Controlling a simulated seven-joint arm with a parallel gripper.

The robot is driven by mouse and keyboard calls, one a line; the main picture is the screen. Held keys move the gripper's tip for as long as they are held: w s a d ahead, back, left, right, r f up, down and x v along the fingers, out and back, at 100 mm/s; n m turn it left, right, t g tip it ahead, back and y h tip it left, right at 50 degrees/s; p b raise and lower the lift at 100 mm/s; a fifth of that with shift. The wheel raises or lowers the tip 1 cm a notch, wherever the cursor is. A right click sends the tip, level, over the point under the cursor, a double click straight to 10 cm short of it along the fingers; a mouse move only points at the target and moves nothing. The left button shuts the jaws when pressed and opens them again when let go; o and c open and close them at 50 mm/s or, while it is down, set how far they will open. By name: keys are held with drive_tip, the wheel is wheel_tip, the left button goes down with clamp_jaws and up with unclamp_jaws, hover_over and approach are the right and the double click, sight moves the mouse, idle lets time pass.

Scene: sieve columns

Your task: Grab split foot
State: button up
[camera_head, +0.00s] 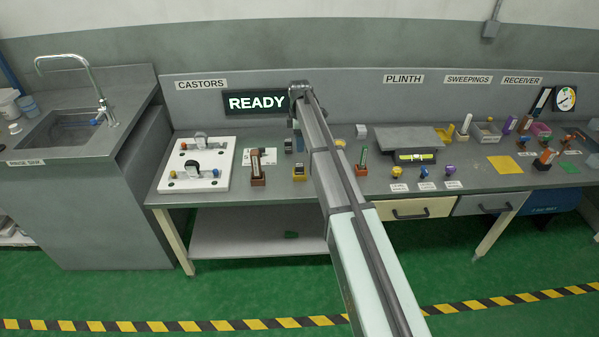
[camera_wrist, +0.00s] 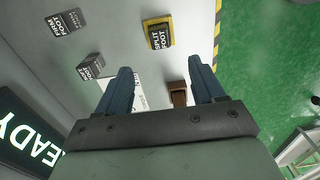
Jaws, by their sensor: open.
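The split foot (camera_wrist: 158,36) is a dark block with a white "SPLIT FOOT" label and a yellow base. It sits on the bench ahead of my gripper (camera_wrist: 160,80) in the wrist view. A matching yellow-based block (camera_head: 299,173) shows in the head view, just left of my arm. My gripper is open, its two dark blue fingers apart, with nothing held. The split foot lies beyond the fingertips, not between them. In the head view my wrist hides most of the gripper.
Two more labelled grey blocks, one marked "FIRM FOOT" (camera_wrist: 67,22) and another (camera_wrist: 90,67), lie left of the split foot in the wrist view. A brown block (camera_wrist: 178,93) shows between the fingers. A white board (camera_head: 195,165) and READY display (camera_head: 256,102) are at left.

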sight(299, 165)
wheel_tip(299, 165, down, 13)
drive_tip(key=shift+f, duration=0.1)
idle(0.7)
drive_tip(key=shift+c, duration=0.5)
drive_tip(key=c, duration=1)
